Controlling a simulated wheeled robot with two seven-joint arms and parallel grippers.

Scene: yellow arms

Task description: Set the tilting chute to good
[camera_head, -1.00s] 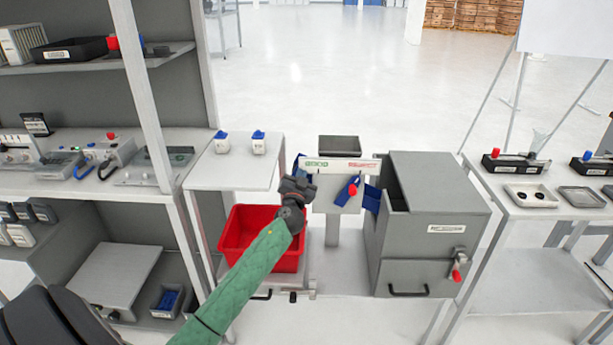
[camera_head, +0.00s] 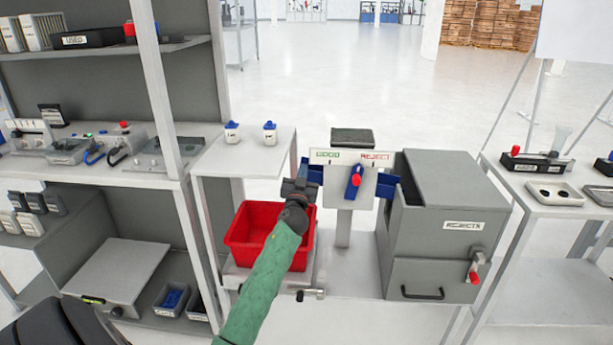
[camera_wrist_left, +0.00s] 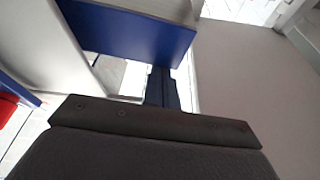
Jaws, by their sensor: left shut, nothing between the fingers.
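The tilting chute stands on a grey post in the middle of the head view. Its label board (camera_head: 352,159) reads GOOD in green at left and REJECT in red at right. A blue lever with a red knob (camera_head: 355,180) is on its front, nearly upright and leaning slightly right. Blue chute panels show left (camera_head: 313,173) and right (camera_head: 388,186). My left gripper (camera_head: 302,170) is shut and empty beside the left panel, left of the lever. In the left wrist view, its fingers (camera_wrist_left: 162,88) are near a blue panel (camera_wrist_left: 130,30); contact cannot be told. My right gripper is out of view.
A red bin (camera_head: 240,238) sits below my left gripper. A grey REJECTS box (camera_head: 455,190) stands right of the chute. Two small white containers with blue tops (camera_head: 251,133) are on a small table at left. Shelving stands at far left, another table at right.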

